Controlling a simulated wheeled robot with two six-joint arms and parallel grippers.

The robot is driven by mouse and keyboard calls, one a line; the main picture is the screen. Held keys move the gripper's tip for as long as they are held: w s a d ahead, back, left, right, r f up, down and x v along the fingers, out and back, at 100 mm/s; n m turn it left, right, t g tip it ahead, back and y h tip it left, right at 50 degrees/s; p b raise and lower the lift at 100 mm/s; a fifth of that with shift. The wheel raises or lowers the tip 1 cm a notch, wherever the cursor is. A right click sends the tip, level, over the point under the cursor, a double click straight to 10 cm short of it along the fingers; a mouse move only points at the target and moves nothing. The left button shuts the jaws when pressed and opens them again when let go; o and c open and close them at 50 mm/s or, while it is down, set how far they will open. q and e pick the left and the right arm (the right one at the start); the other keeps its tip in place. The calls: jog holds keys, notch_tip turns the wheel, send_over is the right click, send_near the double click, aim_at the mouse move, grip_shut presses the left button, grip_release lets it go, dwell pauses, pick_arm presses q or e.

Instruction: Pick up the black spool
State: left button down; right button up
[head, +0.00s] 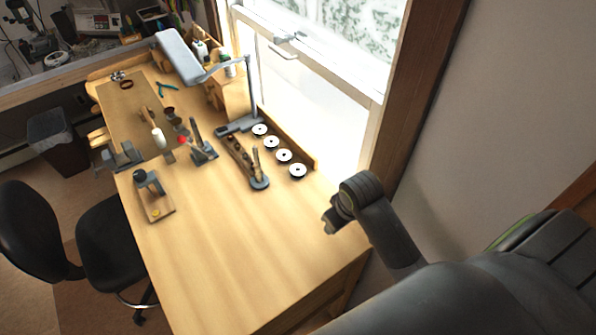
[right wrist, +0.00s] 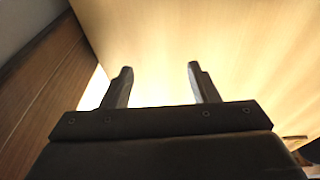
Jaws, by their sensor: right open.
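Several round spools with white tops and dark centres stand in a row along the window side of the workbench in the head view. The nearest one (head: 298,170) is at the right end of the row, and the farthest (head: 259,129) is near the lamp base. I cannot tell from this view which spool is black. My right gripper (head: 331,223) is over the near right part of the bench, apart from the row. In the right wrist view the right gripper (right wrist: 160,69) has its fingers wide apart with nothing between them. My left gripper is not in view.
The wooden workbench (head: 220,250) is bare at its near end. A row of tools in a holder (head: 240,158) stands left of the spools. A desk lamp (head: 182,57) rises behind. A window is on the right, and a black chair (head: 105,245) is at left.

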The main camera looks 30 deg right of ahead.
jog(key=w+r+n, duration=0.1)
jog(key=w+r, duration=0.4)
jog(key=w, duration=0.8)
jog(key=g, duration=0.1)
send_near(298, 167)
notch_tip(298, 167, down, 4)
jog(key=shift+w+y, duration=0.15)
jog(key=shift+y, duration=0.25)
notch_tip(298, 167, down, 4)
jog(key=b, duration=0.4)
jog(key=shift+f, duration=0.1)
jog(key=shift+w+a+f+b, duration=0.1)
jog(key=shift+w+f+b, duration=0.1)
jog(key=shift+b, duration=0.1)
jog(key=shift+s+r, duration=0.1)
jog(key=shift+c, duration=0.4)
jog(key=c, duration=0.7)
jog(key=shift+o, duration=0.2)
